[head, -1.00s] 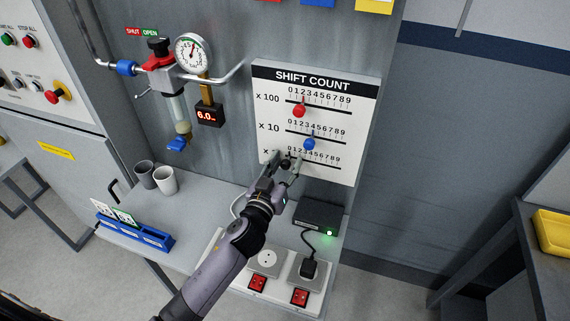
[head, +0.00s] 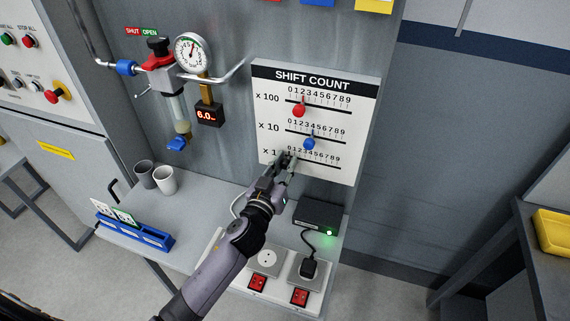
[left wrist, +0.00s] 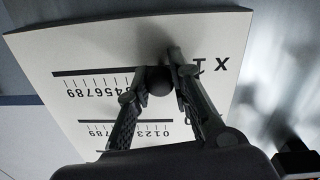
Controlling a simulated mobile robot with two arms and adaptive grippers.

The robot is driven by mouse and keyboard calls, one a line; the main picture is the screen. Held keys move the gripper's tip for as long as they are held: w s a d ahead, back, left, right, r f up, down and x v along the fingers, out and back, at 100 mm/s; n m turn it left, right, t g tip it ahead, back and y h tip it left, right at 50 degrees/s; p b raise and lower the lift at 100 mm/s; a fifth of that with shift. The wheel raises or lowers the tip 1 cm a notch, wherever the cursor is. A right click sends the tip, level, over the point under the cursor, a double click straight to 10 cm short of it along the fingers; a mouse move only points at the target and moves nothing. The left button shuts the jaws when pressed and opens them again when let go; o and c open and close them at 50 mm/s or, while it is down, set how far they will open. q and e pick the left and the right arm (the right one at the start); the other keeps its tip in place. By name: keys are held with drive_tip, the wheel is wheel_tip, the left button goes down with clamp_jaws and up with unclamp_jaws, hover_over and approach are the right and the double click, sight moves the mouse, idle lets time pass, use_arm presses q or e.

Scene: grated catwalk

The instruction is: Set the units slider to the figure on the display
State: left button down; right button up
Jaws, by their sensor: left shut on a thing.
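The white SHIFT COUNT board (head: 362,105) carries three slider rows. The red knob (head: 299,111) is on the x 100 row near the low figures, and the blue knob (head: 309,143) is on the x 10 row. My left gripper (head: 285,160) is at the low end of the x 1 row. In the left wrist view its fingers (left wrist: 158,88) are shut on the dark round units knob (left wrist: 158,80). The fingers hide the lowest figures, so its exact setting cannot be told. The red-lit display (head: 208,115) below the gauge reads about 6.0.
A pressure gauge (head: 193,53) and valve piping are left of the board. Two cups (head: 165,180) and a blue card rack (head: 135,232) stand on the shelf. Below the board are a black box (head: 316,216) with a green light and sockets with red switches (head: 300,297).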

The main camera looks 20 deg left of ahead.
use_arm(q)
drive_tip(key=shift+d+f, duration=0.1)
drive_tip(key=shift+d, duration=0.65)
drive_tip(key=c, duration=1.4)
unclamp_jaws()
drive_tip(key=shift+s, duration=0.15)
drive_tip(key=s, duration=0.8)
drive_tip(key=s+a, duration=0.1)
drive_tip(key=s, duration=0.2)
drive_tip(key=shift+s, duration=0.4)
